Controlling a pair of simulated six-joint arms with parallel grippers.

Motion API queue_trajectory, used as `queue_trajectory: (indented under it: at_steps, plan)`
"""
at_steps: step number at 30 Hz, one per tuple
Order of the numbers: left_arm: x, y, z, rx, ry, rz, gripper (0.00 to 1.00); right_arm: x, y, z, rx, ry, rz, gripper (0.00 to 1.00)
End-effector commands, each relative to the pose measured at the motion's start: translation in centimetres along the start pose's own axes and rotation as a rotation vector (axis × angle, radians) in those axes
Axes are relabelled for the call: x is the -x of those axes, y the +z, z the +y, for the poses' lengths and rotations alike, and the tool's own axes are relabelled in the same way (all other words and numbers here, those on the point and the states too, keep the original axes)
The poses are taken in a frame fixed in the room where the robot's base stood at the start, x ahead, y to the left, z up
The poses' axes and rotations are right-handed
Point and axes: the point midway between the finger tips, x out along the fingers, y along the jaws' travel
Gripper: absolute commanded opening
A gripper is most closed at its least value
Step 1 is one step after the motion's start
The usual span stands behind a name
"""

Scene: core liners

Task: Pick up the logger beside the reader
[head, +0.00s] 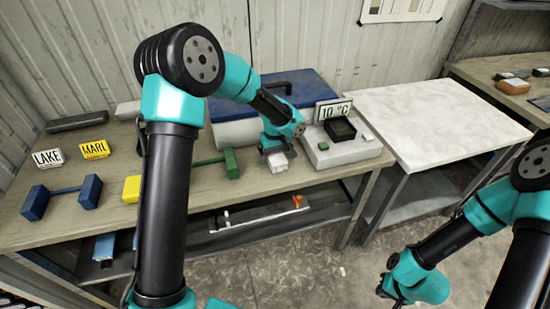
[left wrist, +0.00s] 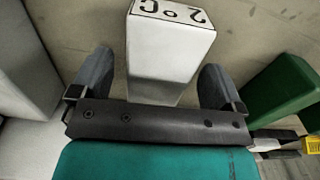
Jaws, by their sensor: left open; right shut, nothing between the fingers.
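The logger is a small white block (head: 278,163) on the bench, just left of the reader. In the left wrist view the logger (left wrist: 168,58) stands between my fingertips, with an upside-down "2 °C" on its face. My left gripper (head: 273,148) is open above the logger, its fingers (left wrist: 160,82) on either side with gaps visible. The reader (head: 322,152) is a pale box with a dark recess and a "10 °C" sign. My right gripper (head: 388,292) is low over the floor at the right, shut and empty.
A green dumbbell-shaped holder (head: 232,163) is close left of the logger; its end block (left wrist: 285,85) shows in the wrist view. A blue case (head: 310,88) stands behind. A blue holder (head: 62,196) and LAKE (head: 47,158) and MARL (head: 95,149) signs are left. The white table (head: 430,115) is clear.

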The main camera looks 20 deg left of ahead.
Motion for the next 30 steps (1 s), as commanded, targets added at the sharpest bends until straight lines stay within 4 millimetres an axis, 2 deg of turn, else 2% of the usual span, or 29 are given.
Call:
queue_trajectory:
  at_steps: [4, 17, 30]
  plan:
    - [-0.81, 0.01, 0.0, -0.002, 0.0, 0.0, 0.94, 0.0, 0.0, 0.0, 0.0, 0.0, 0.0, 0.0]
    - [-0.75, 0.0, 0.02, -0.001, 0.001, 0.001, 0.94, 0.0, 0.0, 0.0, 0.0, 0.0, 0.0, 0.0]
    - [-0.73, 0.0, 0.02, -0.001, 0.001, 0.001, 0.52, 0.0, 0.0, 0.0, 0.0, 0.0, 0.0, 0.0]
